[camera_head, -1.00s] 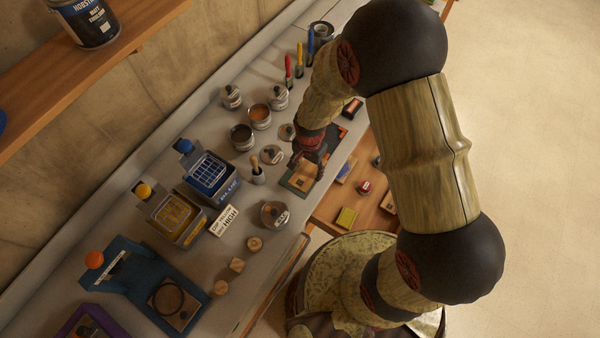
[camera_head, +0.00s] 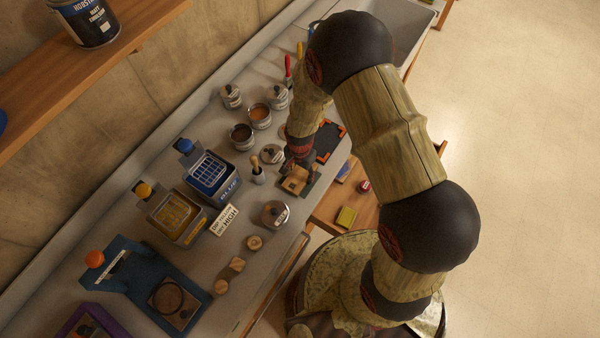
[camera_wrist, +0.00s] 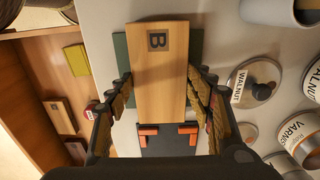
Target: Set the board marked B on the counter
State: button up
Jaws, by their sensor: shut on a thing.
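The board marked B (camera_wrist: 158,85) is a pale wooden rectangle with a dark B label near one end. My gripper (camera_wrist: 161,82) is shut on its long sides in the wrist view. In the head view the board (camera_head: 294,183) shows below my gripper (camera_head: 298,163), over the counter (camera_head: 205,272) near its front edge. It lies over a green mat (camera_wrist: 195,48), covering much of it. I cannot tell whether the board touches the mat. A dark mat with orange corners (camera_head: 329,139) lies beside it.
An open drawer (camera_head: 325,208) below the counter edge holds a yellow block (camera_head: 347,217) and other pieces. Blue (camera_head: 208,174) and yellow (camera_head: 172,215) bins stand further left.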

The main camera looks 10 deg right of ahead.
jog(key=o, duration=1.2)
notch_tip(320, 180, up, 13)
notch_tip(320, 180, up, 9)
jog(key=n+t, duration=0.1)
jog(key=n, duration=0.1)
send_over(300, 175)
jog(key=d, duration=0.2)
notch_tip(300, 175, up, 9)
jog(key=s+d+n+t, duration=0.1)
jog(key=s+d+n, duration=0.1)
jog(key=s+d+r+n+t, duration=0.1)
jog(key=s+r, duration=0.3)
jog(key=r, duration=0.1)
jog(key=s+d+r+n+t, duration=0.1)
jog(key=s+d+r+n, duration=0.1)
jog(key=s+r, duration=0.2)
jog(key=s+d+r+n+t, duration=0.1)
jog(key=s+d+r+n, duration=0.1)
jog(key=s+r, duration=0.3)
jog(key=shift+s+d+r+t, duration=0.1)
jog(key=shift+s+r+t, duration=0.2)
